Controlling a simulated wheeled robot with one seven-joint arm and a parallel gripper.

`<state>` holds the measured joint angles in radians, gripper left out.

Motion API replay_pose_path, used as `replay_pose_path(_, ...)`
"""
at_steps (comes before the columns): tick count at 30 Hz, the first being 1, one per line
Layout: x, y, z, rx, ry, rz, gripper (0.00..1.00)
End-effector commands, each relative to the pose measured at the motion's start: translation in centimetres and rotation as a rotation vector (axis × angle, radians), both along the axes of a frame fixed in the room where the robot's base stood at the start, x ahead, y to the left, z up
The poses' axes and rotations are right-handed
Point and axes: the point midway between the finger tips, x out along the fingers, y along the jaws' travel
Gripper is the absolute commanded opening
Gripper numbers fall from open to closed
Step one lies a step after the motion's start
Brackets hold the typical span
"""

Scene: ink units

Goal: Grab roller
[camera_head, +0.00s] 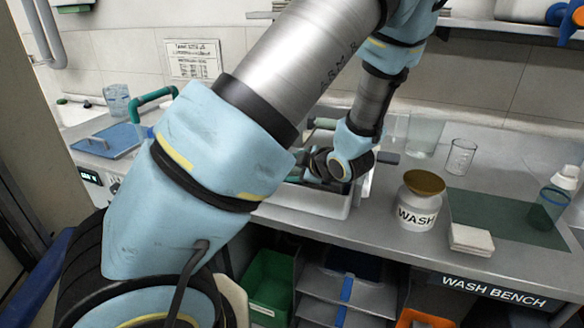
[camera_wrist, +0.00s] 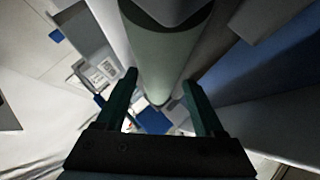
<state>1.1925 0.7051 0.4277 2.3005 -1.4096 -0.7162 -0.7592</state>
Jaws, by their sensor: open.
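In the wrist view a grey-green cylinder, which looks like the roller (camera_wrist: 165,48), comes down from the top edge into the space between the two fingers. My gripper (camera_wrist: 160,80) is open, with one dark green finger on each side of it. A gap shows beside the cylinder, and I cannot see either finger pressing on it. In the head view my arm covers much of the middle, and the fingers and the roller cannot be made out clearly there. My wrist is low over a pale tray or basin (camera_head: 315,204) on the bench.
Right of the tray stand a white WASH jar (camera_head: 417,210) with a brown lid, a glass beaker (camera_head: 460,156), a stack of white pads (camera_head: 471,240) and a dark green mat (camera_head: 505,217). A green bin (camera_head: 268,278) is below the bench. A shelf (camera_head: 510,30) runs above.

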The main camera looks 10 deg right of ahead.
Motion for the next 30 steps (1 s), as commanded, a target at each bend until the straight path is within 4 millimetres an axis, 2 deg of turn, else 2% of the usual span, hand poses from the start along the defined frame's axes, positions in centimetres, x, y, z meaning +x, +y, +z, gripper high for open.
replay_pose_path(5,-0.01,0.00,0.00,0.000,0.000,0.000,0.68)
replay_pose_path(23,-0.09,0.01,-0.05,0.002,0.002,-0.001,0.00)
replay_pose_path(30,-0.09,0.03,-0.02,0.002,0.002,-0.001,0.00)
